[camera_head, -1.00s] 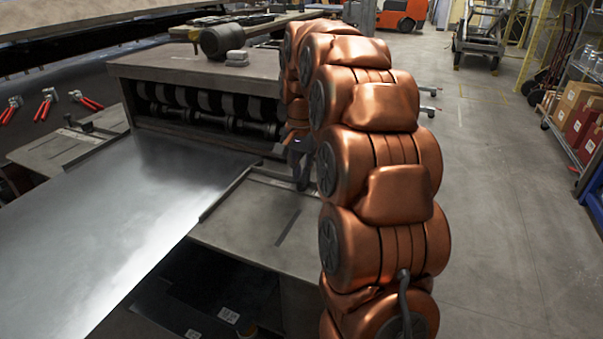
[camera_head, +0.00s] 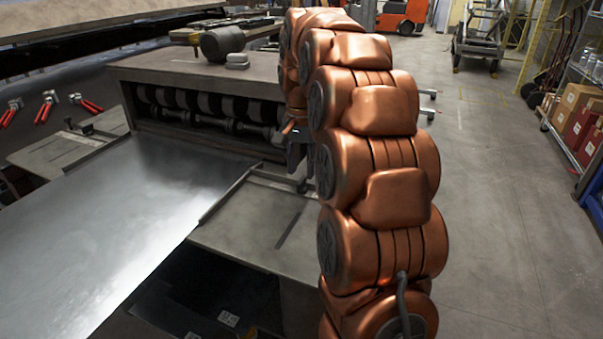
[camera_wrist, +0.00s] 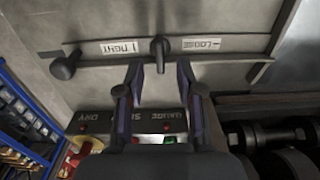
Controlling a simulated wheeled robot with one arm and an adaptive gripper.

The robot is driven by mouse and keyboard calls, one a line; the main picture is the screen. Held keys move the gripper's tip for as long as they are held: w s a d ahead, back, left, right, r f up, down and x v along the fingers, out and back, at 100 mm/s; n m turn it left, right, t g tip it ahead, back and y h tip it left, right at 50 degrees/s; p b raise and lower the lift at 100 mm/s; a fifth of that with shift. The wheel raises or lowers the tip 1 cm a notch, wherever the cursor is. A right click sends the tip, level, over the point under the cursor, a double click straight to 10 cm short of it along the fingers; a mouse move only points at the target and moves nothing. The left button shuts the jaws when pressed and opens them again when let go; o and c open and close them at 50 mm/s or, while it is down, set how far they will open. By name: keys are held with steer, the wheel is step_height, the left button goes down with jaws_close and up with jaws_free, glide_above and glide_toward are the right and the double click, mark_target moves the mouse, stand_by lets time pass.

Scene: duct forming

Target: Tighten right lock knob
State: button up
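In the wrist view a dark lock knob (camera_wrist: 159,48) with a short handle stands on a grey metal surface, between two white labels, one reading like "LOOSE" and one like "TIGHT". My gripper (camera_wrist: 160,75) is open, with its two fingers apart. The knob is just beyond the fingertips, in line with the gap between them, and no contact shows. A second dark knob (camera_wrist: 65,66) is at the left of the same strip. In the head view my gripper (camera_head: 299,150) is by the right end of the roller machine (camera_head: 200,70), partly hidden by my arm; the knobs cannot be made out there.
A sheet of metal (camera_head: 110,220) lies in front of the rollers. A control panel (camera_wrist: 130,121) with coloured buttons is under my fingers in the wrist view. Rollers (camera_wrist: 270,135) are at lower right, shelves with bins (camera_wrist: 25,110) at left. Open floor (camera_head: 490,200) lies right of my arm.

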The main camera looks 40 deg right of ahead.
mark_target(301, 179)
steer(key=shift+r, duration=2.25)
steer(key=s+a+r+n+p, duration=0.1)
steer(key=s+a+n+p, duration=0.5)
steer(key=s+a, duration=0.7)
steer(key=s+a+f+n+g+p, duration=0.1)
steer(key=s+a+f+n+p, duration=0.1)
steer(key=s, duration=0.6)
steer(key=s+a+f+n+p, duration=0.2)
steer(key=s+a, duration=0.4)
steer(key=s, duration=0.3)
steer(key=shift+s+f+n+g+p, duration=0.25)
steer(key=shift+n+g+p, duration=0.15)
steer(key=shift+n+p, duration=0.55)
steer(key=shift+d, duration=0.2)
